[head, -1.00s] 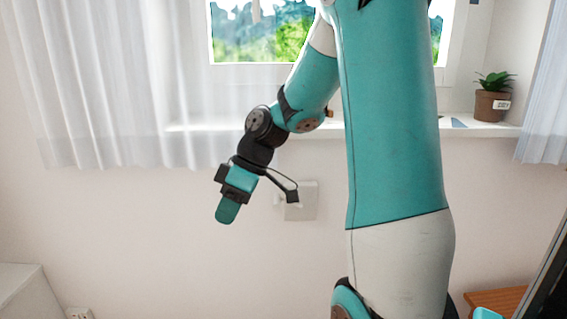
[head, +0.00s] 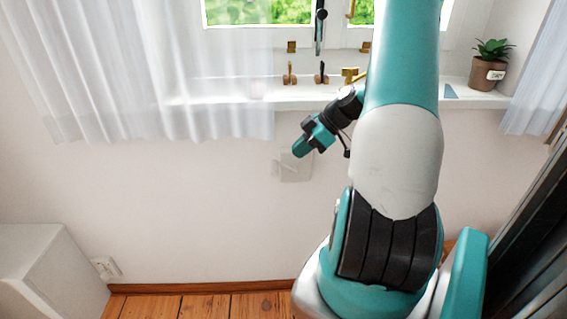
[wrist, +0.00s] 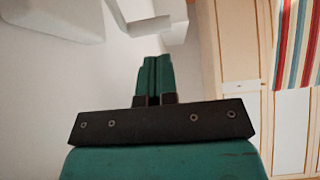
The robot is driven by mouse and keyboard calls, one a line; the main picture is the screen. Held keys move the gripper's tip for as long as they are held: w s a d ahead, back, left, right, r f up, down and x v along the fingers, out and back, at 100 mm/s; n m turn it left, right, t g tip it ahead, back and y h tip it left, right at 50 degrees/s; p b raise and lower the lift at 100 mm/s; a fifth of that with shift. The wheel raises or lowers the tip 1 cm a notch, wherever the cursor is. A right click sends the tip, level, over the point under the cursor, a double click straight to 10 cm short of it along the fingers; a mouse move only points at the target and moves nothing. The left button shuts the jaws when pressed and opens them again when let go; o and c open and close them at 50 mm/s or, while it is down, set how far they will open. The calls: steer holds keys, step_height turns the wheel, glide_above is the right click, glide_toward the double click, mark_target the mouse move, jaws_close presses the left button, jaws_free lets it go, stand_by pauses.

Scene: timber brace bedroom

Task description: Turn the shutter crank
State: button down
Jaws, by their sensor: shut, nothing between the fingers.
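A pale square plate (head: 296,166) sits on the wall below the window sill. A small pale part sticks out at its left side; it may be the shutter crank, but it is too faint to tell. My gripper (head: 299,150) is in front of the wall, just above the plate in the head view, pointing down and left. I cannot tell how far it is from the plate. In the wrist view its two green fingers (wrist: 157,62) are together with nothing between them. No crank is clear in the wrist view.
The white sill (head: 300,97) holds small brass and dark fittings and a potted plant (head: 490,66). A sheer curtain (head: 130,80) hangs at left. A white cabinet (head: 45,262) stands low left, near a socket (head: 106,267). The wall between is clear.

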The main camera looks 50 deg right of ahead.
mark_target(277, 169)
steer(key=x, duration=0.6)
steer(key=shift+w+a+f, duration=0.15)
steer(key=shift+f, duration=0.05)
